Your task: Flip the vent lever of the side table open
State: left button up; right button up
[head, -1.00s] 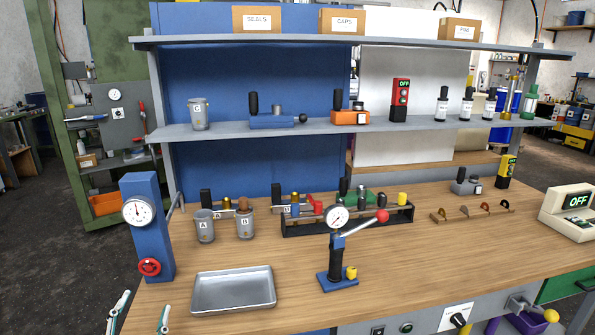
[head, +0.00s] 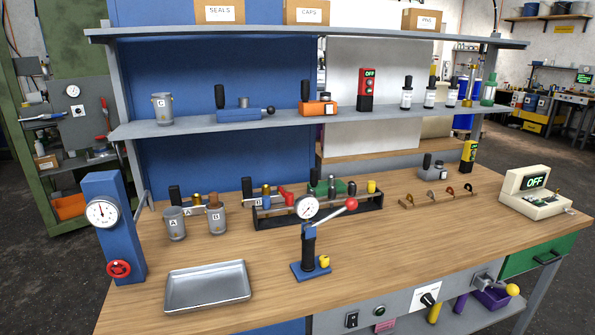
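I cannot make out a separate side table with a vent lever in the head view. A lever with a yellow knob (head: 512,290) sits on the grey front panel of the workbench (head: 400,245), low on the right. A press with a red-knobbed lever (head: 335,214) stands on the bench top, its lever slanting up to the right. Neither of my grippers shows in the head view.
A metal tray (head: 208,287), a blue gauge stand (head: 110,230) and a rack (head: 318,212) stand on the bench. A cream device reading OFF (head: 536,194) is at the right end. Dark floor (head: 570,190) is open to the right.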

aim_at(511, 289)
jog(key=z, duration=1.55)
